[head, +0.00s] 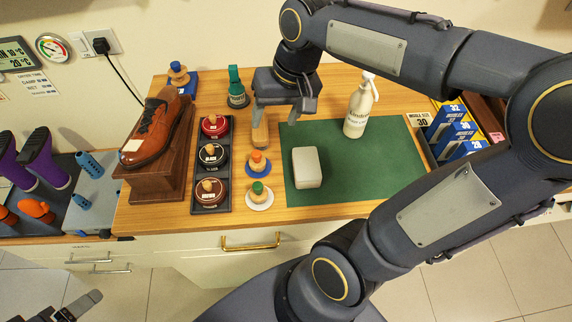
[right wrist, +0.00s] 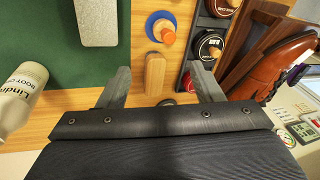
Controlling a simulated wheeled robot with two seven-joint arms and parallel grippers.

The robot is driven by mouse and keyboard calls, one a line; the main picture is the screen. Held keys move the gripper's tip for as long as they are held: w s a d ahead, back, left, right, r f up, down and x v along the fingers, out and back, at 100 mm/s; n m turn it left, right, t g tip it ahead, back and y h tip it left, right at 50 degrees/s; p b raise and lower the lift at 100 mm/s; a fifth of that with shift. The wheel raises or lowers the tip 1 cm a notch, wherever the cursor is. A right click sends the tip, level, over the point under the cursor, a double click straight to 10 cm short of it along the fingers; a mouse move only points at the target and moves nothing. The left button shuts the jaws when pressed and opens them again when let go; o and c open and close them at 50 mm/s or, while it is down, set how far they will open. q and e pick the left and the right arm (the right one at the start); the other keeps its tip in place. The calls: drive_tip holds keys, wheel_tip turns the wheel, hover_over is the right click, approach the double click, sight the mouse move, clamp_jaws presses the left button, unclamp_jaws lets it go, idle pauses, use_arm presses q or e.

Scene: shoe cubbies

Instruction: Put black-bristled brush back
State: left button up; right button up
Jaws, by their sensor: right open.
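A wooden-backed brush (head: 260,132) lies on the wooden counter, left of the green mat. Its bristles are hidden, so I cannot tell their colour. My right gripper (head: 284,112) is open above and behind it, pointing down. In the right wrist view the brush (right wrist: 155,73) shows between and beyond the two open fingers (right wrist: 165,88), not held. Small round daubers stand near it: one with an orange knob on a blue disc (head: 258,165), one with a green knob on a white disc (head: 260,195). My left gripper (head: 72,308) is at the bottom left, its fingers apart and empty.
A black tray (head: 225,187) of polish tins stands left of the brush, then a brown shoe (head: 151,128) on a wooden stand. A grey block (head: 307,168) and white bottle (head: 360,107) stand on the green mat (head: 365,170). A green-topped item (head: 236,88) stands behind.

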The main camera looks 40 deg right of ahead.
drive_tip(key=s+a+f+n+t+y, duration=0.1)
drive_tip(key=s+a+f, duration=0.1)
drive_tip(key=s, duration=0.3)
drive_tip(key=s+a+f+n+t, duration=0.1)
drive_tip(key=s+a+f+t, duration=0.1)
drive_tip(key=s, duration=0.4)
drive_tip(key=shift+s+a+f+y, duration=0.2)
drive_tip(key=shift+a+y, duration=0.2)
drive_tip(key=shift+a, duration=0.2)
